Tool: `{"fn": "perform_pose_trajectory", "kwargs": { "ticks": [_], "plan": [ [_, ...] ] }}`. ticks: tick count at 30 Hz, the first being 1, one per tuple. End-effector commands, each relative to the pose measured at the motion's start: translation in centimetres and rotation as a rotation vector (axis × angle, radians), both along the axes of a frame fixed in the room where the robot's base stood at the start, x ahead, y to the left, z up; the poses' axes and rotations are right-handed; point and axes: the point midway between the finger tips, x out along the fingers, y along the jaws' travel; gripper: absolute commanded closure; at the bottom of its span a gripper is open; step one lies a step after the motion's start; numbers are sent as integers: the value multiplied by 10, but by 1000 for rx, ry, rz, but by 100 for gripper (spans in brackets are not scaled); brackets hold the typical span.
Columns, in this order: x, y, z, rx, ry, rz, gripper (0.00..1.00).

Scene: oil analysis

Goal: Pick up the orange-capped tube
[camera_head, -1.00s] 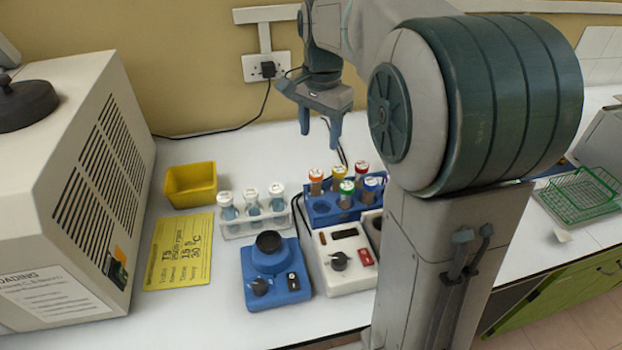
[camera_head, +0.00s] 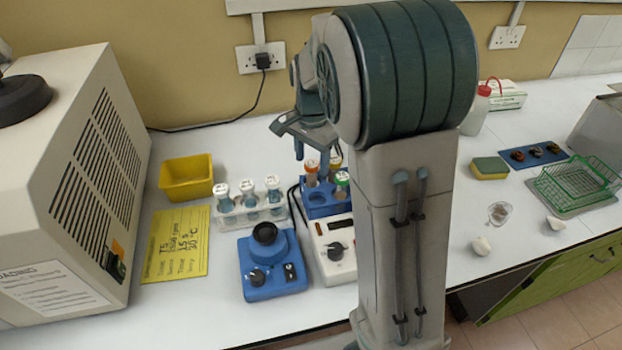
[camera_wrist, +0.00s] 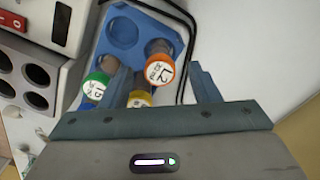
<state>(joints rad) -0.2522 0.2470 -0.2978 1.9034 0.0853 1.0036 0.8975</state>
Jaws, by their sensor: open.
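The orange-capped tube (camera_head: 311,167) stands upright in the blue rack (camera_head: 317,212). In the wrist view, its orange cap (camera_wrist: 160,71), marked "L2", lies in the space between my finger tips, closer to the right finger. My gripper (camera_head: 314,154) is open and points down at the rack, with its fingers close above the caps. The open fingers also show in the wrist view (camera_wrist: 163,82). A yellow-capped tube (camera_wrist: 139,98) sits beside the orange one, partly hidden by my gripper. A green-capped tube (camera_wrist: 95,85) is outside the left finger. Whether any finger touches a tube is unclear.
A clear rack with several white-capped tubes (camera_head: 247,188) stands to the left. A blue device (camera_head: 272,275) and a white device (camera_head: 335,262) are in front. A yellow bin (camera_head: 187,178) is further left. My arm hides the rack's right side.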

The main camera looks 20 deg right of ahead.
Motion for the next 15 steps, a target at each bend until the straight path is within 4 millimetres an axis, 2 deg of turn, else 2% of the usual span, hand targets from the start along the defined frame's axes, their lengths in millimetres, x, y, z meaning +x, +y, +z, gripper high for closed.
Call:
{"fn": "perform_pose_trajectory", "kwargs": {
  "ticks": [3,6,13,15],
  "plan": [
    [-1,0,-16,-1,3,-1,44],
    [0,0,-23,-1,1,-1,44],
    [0,-1,-25,0,0,-1,44],
    [0,-1,-25,0,0,-1,64]
  ]
}}
